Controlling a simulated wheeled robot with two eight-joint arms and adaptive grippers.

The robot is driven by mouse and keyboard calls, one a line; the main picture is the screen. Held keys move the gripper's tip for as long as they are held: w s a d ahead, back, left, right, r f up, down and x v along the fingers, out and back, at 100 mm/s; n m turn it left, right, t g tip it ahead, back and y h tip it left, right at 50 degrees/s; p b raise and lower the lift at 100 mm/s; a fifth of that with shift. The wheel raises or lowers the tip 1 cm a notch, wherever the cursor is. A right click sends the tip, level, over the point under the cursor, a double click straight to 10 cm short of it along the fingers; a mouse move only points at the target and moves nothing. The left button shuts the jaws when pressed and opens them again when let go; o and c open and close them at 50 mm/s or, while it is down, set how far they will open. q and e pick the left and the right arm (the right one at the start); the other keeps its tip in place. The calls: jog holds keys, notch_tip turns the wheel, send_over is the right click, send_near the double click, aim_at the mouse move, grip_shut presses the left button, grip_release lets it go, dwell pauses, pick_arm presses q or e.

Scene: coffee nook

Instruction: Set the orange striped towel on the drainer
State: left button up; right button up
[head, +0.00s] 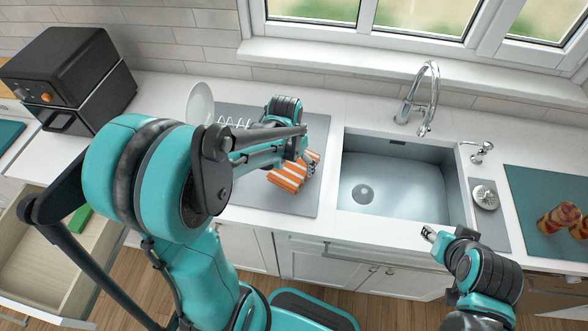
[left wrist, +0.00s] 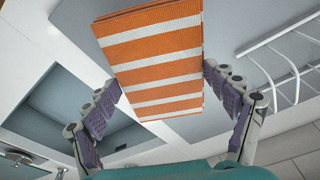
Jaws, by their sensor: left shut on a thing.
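The orange and white striped towel (head: 290,174), folded into a flat block, is held by my left gripper (head: 304,163). In the left wrist view the towel (left wrist: 155,62) lies between the two fingers of that gripper (left wrist: 162,80). The towel is over the grey drainer (head: 318,140), left of the sink; I cannot tell whether it touches the surface. The drainer (left wrist: 235,30) also shows around the towel in the wrist view. My right gripper (head: 430,234) is near the counter's front edge by the sink, its jaw opening unclear.
A white wire rack (head: 235,122) and a white plate (head: 199,103) are at the drainer's left, partly behind my left arm. The sink (head: 385,185) and tap (head: 425,95) are to the right. A black oven (head: 70,80) stands far left, above an open drawer (head: 60,250).

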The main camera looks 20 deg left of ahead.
aim_at(293, 166)
pick_arm(q)
jog(key=shift+f+b, duration=0.35)
jog(key=shift+f, duration=1.1)
jog(key=shift+f, duration=0.1)
jog(key=o, duration=1)
